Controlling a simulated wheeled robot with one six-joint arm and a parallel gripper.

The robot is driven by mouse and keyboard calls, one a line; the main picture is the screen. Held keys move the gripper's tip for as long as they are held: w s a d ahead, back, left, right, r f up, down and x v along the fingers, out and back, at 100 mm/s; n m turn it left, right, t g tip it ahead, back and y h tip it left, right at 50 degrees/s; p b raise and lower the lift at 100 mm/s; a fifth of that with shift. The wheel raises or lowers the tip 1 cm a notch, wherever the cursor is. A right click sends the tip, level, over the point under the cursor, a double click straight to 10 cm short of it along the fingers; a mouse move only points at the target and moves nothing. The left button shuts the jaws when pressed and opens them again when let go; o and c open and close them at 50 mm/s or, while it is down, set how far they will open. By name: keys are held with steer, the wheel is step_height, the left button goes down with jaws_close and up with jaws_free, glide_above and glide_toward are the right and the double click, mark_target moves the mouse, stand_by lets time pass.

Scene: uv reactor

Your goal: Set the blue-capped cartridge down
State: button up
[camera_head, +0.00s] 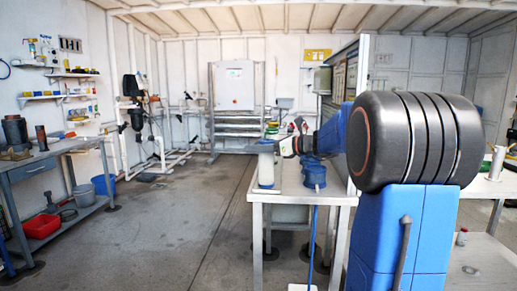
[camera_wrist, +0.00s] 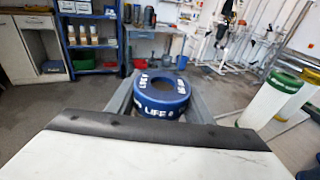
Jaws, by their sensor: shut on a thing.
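My gripper (camera_head: 264,148) reaches left over a pale table (camera_head: 300,196) in the head view, with its grey fingers level. A cream cylinder (camera_head: 265,172), the body of the blue-capped cartridge, is upright just under the fingers at the table's left side. I cannot tell whether its base touches the tabletop. In the wrist view, the blue ring cap (camera_wrist: 161,90) with white lettering sits between the two grey fingers (camera_wrist: 160,106). The gripper is shut on this cartridge. Its body is hidden below the cap in that view.
A white cylinder with a green cap (camera_wrist: 284,82) stands to the right in the wrist view, close to the gripper. A blue object (camera_head: 313,174) is on the table, right of the cartridge. The left workbench (camera_head: 65,152) is far away. Open floor (camera_head: 180,220) lies between.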

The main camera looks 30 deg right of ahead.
steer(key=shift+f, duration=0.2)
steer(key=o, duration=1.4)
steer(key=shift+o, duration=0.2)
steer(key=v, duration=1.2)
